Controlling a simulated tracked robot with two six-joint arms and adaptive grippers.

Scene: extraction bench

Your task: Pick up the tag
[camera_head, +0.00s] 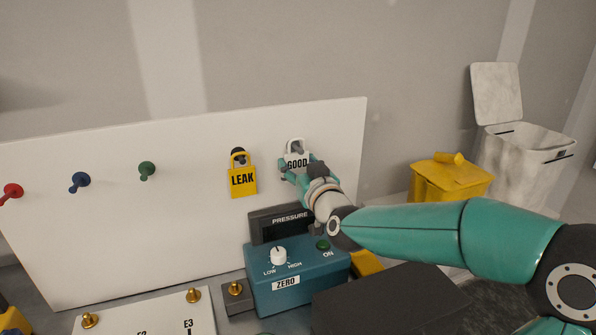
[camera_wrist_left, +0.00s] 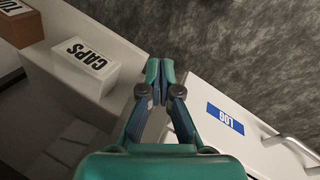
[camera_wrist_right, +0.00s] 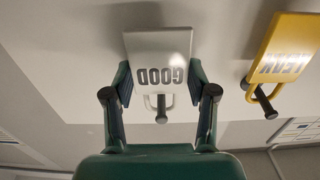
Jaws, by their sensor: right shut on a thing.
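The white GOOD tag (camera_head: 296,160) hangs by its loop from a peg on the white board. My right gripper (camera_head: 298,173) is shut on it, with a finger at each side. In the right wrist view, the GOOD tag (camera_wrist_right: 158,60) sits between the fingertips (camera_wrist_right: 160,82), and the peg still passes through its loop. The yellow LEAK tag (camera_head: 243,179) hangs on the peg to the left; it also shows in the right wrist view (camera_wrist_right: 283,50). My left gripper (camera_wrist_left: 159,75) is shut and empty, with its fingertips together.
Red (camera_head: 12,192), blue (camera_head: 79,181) and green (camera_head: 147,170) pegs are bare on the board (camera_head: 120,235). A teal ZERO box (camera_head: 305,285) with a PRESSURE display (camera_head: 285,221) stands below the tags. A CAPS box (camera_wrist_left: 87,67) and a LOG label (camera_wrist_left: 226,119) lie near my left gripper.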

